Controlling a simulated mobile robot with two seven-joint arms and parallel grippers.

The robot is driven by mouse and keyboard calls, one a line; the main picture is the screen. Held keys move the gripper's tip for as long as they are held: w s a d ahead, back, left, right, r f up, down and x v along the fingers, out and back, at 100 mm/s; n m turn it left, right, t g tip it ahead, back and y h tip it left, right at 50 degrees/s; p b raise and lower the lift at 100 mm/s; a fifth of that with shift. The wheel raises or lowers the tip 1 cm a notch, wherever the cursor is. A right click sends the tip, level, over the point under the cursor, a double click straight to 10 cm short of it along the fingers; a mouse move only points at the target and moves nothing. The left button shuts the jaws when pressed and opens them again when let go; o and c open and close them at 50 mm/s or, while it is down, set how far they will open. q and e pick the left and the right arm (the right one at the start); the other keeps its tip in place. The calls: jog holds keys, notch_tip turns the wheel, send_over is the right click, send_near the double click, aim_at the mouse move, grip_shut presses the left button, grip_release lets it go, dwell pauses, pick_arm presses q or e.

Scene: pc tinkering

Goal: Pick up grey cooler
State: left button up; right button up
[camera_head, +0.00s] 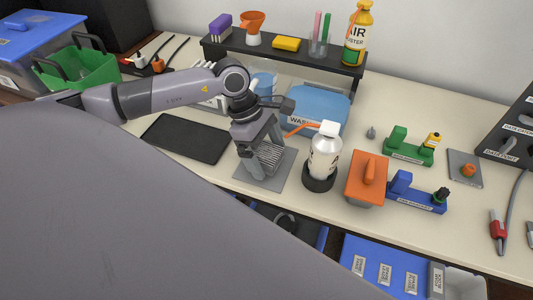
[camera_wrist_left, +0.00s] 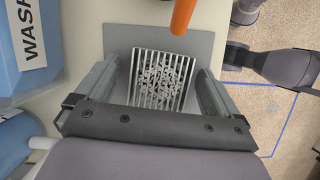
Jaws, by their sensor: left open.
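The grey cooler (camera_head: 271,156), a finned block, stands on a flat grey pad (camera_head: 278,178) on the bench. In the left wrist view the cooler (camera_wrist_left: 161,78) shows its silver slats between my fingers, on the grey pad (camera_wrist_left: 192,43). My left gripper (camera_head: 262,163) is open and points down over the cooler. In the left wrist view the fingers of my left gripper (camera_wrist_left: 162,85) lie one on each side of the cooler, with a gap visible on the right. Contact on the left side I cannot tell.
A white bottle (camera_head: 325,152) with an orange nozzle stands close right of the cooler. A blue wash box (camera_head: 318,103) is behind. An orange-lidded box (camera_head: 366,180) is further right. A dark flat mat (camera_head: 188,138) lies left. Open drawers (camera_head: 385,262) are below the front edge.

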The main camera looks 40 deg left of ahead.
pick_arm(q)
jog(key=c, duration=1.1)
jog(key=shift+r, duration=0.15)
jog(key=shift+c, duration=0.2)
